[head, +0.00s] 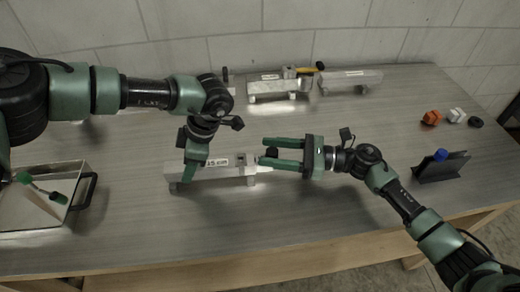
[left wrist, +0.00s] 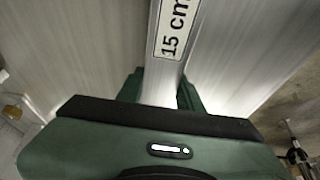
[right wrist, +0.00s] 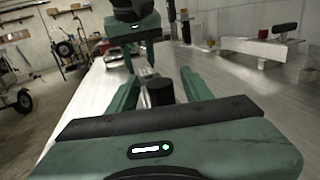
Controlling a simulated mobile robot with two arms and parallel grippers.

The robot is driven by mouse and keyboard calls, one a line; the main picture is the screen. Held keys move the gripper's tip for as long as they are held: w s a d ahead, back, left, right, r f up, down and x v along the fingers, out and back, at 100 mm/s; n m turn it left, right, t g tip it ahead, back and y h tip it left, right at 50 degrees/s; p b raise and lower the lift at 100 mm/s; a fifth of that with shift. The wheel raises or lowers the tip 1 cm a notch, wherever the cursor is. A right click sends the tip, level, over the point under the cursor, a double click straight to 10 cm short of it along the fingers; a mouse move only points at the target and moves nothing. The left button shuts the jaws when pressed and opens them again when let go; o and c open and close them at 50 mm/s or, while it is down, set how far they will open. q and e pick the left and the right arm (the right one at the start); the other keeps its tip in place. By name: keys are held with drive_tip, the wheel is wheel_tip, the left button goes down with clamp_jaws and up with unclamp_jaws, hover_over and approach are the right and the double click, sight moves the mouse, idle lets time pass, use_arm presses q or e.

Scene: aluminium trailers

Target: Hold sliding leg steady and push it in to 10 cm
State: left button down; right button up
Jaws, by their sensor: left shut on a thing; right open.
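An aluminium trailer beam (head: 237,174) with a "15 cm" label lies across the middle of the table. The label also shows large in the left wrist view (left wrist: 174,28). My left gripper (head: 184,180) is shut on the beam's left part from above. A dark, round-ended piece (right wrist: 160,92), seemingly the end of the sliding leg, points at my right gripper. My right gripper (head: 267,152) is open at the beam's right end, one finger on each side of that piece. Whether the fingers touch it, I cannot tell.
More aluminium trailer pieces (head: 272,88) (head: 350,78) stand at the back, with a yellow-handled tool (head: 308,69). A tray (head: 35,215) is at the left. Small orange (head: 431,117) and dark parts and a black stand (head: 440,168) are at the right. The table front is clear.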

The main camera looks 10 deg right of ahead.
drive_tip(key=shift+x, duration=1.6)
clamp_jaws()
